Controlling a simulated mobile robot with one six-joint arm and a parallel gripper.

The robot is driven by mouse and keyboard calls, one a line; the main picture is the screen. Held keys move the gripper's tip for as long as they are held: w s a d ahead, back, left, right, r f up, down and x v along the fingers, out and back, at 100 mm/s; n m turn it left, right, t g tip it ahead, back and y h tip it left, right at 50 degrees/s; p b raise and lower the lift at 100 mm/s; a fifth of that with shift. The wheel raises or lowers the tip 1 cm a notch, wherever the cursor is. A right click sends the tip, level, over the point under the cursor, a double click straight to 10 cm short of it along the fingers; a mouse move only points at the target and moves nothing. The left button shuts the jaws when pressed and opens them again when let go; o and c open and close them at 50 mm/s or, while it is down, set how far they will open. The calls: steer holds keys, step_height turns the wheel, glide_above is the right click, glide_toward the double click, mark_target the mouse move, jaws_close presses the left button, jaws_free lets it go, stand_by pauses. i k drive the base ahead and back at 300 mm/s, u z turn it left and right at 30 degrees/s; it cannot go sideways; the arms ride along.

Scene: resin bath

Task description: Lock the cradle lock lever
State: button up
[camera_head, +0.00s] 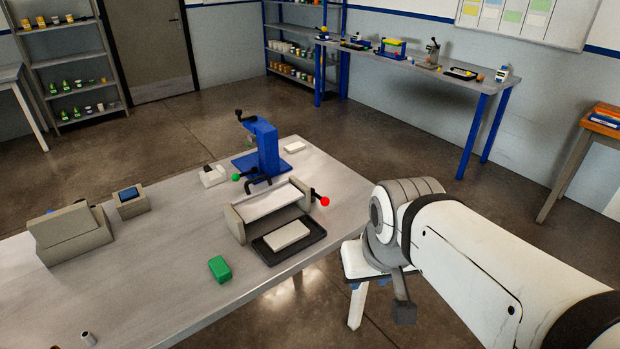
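A grey cradle (238,222) with a white sloped inside stands near the right end of the grey workbench. A lever with a red ball knob (325,201) sticks out at its right side. A lever with a green knob (236,177) is at the back left, by a blue press-like stand (266,148). I cannot tell for sure which is the cradle lock lever, or whether it is locked. My arm comes in from the right, and its wrist is apart from the levers. A dark piece at its end, probably my gripper (404,312), hangs low; its fingers cannot be made out.
A black tray (262,252) with a white block lies before the cradle. A green block (220,268), a grey holder with a dark blue top (131,202) and a larger grey box (70,238) stand leftward. The bench's front edge runs between bench and arm.

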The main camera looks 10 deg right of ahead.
mark_target(324, 200)
steer(key=u, duration=0.05)
steer(key=i, duration=0.95)
steer(key=z, duration=0.05)
